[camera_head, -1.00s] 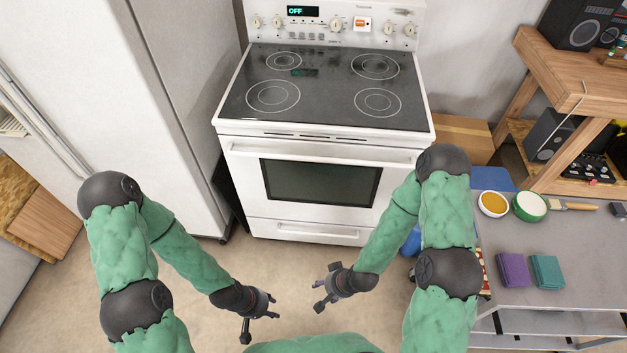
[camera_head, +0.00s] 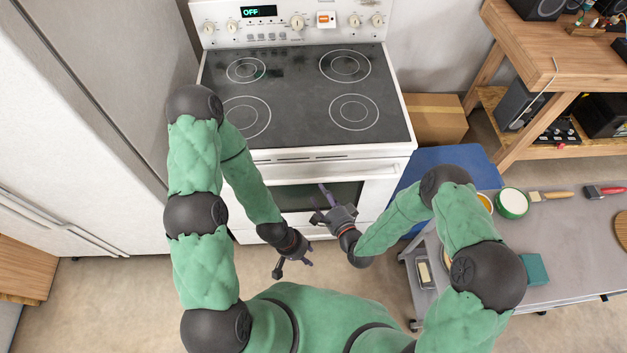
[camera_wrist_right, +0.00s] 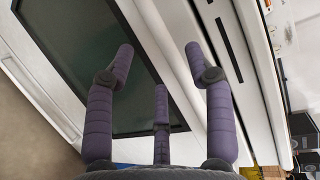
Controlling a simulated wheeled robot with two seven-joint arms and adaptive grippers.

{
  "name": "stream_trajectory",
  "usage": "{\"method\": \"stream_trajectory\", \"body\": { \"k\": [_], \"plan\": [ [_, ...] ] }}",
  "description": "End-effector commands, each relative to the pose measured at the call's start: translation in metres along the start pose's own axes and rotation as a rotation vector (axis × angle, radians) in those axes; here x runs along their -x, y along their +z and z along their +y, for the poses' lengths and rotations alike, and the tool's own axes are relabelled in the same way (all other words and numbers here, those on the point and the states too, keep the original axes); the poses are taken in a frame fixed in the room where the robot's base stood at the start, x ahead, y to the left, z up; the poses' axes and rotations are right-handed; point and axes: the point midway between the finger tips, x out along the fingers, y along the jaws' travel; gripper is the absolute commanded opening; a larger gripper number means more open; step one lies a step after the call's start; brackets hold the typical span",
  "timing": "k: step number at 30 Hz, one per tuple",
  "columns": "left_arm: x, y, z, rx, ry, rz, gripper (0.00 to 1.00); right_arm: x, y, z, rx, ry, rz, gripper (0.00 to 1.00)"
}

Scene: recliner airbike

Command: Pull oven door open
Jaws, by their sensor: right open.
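The white oven door (camera_head: 378,193) with its dark window (camera_head: 345,194) is closed below the black cooktop. Its white handle bar (camera_head: 370,168) runs along the top edge. My right gripper (camera_head: 321,203) is open and empty in front of the door, just below the handle in the head view. In the right wrist view its spread purple fingers (camera_wrist_right: 160,52) point at the door, with the dark window (camera_wrist_right: 85,65) on the left. Contact with the handle cannot be told. My left gripper (camera_head: 292,267) has its fingers apart, empty, low in front of the oven. My left forearm hides the door's left part.
A white fridge (camera_head: 75,110) stands on the left. A grey cart (camera_head: 575,230) with a white-and-green bowl (camera_head: 512,203) and a teal block (camera_head: 534,269) is on the right, close to my right arm. A blue bin (camera_head: 440,158) and cardboard box (camera_head: 437,120) stand beside the oven.

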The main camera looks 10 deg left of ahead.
Motion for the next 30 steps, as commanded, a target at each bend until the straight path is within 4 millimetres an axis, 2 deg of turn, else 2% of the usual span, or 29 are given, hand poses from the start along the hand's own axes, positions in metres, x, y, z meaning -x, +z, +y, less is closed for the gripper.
{"method": "stream_trajectory", "body": {
  "k": [6, 12, 18, 25, 26, 30],
  "plan": [
    [-0.006, -0.001, -0.002, 0.0, 0.0, 0.001, 0.4, -0.04, 0.0, 0.001, 0.002, 0.0, -0.001, 0.54],
    [-0.009, -0.001, -0.003, 0.0, 0.0, 0.001, 0.4, -0.065, 0.0, 0.001, 0.002, 0.0, 0.0, 0.54],
    [-0.009, -0.001, -0.003, 0.0, 0.0, 0.001, 0.4, -0.074, -0.001, 0.001, 0.0, 0.002, 0.002, 0.54],
    [-0.009, -0.001, -0.003, 0.0, 0.0, 0.002, 0.4, -0.074, -0.001, 0.0, 0.0, 0.002, 0.002, 0.54],
    [-0.009, -0.001, -0.003, 0.0, 0.0, 0.002, 0.4, -0.074, -0.001, 0.0, 0.0, 0.002, 0.002, 0.51],
    [-0.009, -0.001, -0.003, 0.0, 0.0, 0.002, 0.4, -0.074, -0.001, 0.0, 0.0, 0.002, 0.002, 0.11]
  ]
}}
